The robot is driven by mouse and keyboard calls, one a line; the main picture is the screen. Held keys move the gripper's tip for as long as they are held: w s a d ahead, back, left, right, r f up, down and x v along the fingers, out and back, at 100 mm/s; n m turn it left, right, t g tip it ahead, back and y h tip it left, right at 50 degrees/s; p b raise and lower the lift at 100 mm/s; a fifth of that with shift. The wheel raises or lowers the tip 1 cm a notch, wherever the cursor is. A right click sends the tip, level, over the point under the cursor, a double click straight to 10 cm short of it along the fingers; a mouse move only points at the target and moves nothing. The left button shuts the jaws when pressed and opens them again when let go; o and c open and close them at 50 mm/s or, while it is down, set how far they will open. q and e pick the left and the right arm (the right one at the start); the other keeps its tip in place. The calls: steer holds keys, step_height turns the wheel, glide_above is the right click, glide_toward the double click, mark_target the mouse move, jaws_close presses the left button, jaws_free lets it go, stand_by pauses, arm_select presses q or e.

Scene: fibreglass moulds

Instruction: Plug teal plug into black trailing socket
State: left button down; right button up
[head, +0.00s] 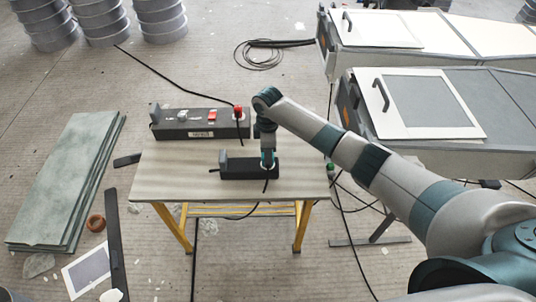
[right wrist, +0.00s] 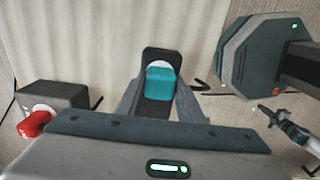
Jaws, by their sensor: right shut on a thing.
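The black trailing socket (head: 240,168) lies on the table's front half in the head view. It shows as a dark block (right wrist: 154,108) in the right wrist view, with a pale round face partly visible at its far end. My right gripper (head: 267,155) points down over the right part of the socket. It is shut on the teal plug (right wrist: 160,82), which sits between the fingertips directly over the socket. A black cable hangs by the gripper at the table front. I cannot tell whether the plug is seated or just above the socket. My left gripper is out of view.
A dark control box (head: 190,130) with a red plug (head: 238,111) stands behind the socket on the pale table (head: 165,175). The table's left part is clear. Green panels (head: 70,180) lie on the floor at left; white-lidded cabinets (head: 430,105) stand at right.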

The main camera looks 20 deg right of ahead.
steer(key=shift+f, duration=0.35)
steer(key=o, duration=1.1)
step_height(320, 180, up, 17)
steer(key=b, duration=0.3)
steer(key=shift+r+b, duration=0.2)
steer(key=shift+b, duration=0.1)
steer(key=shift+f, duration=0.15)
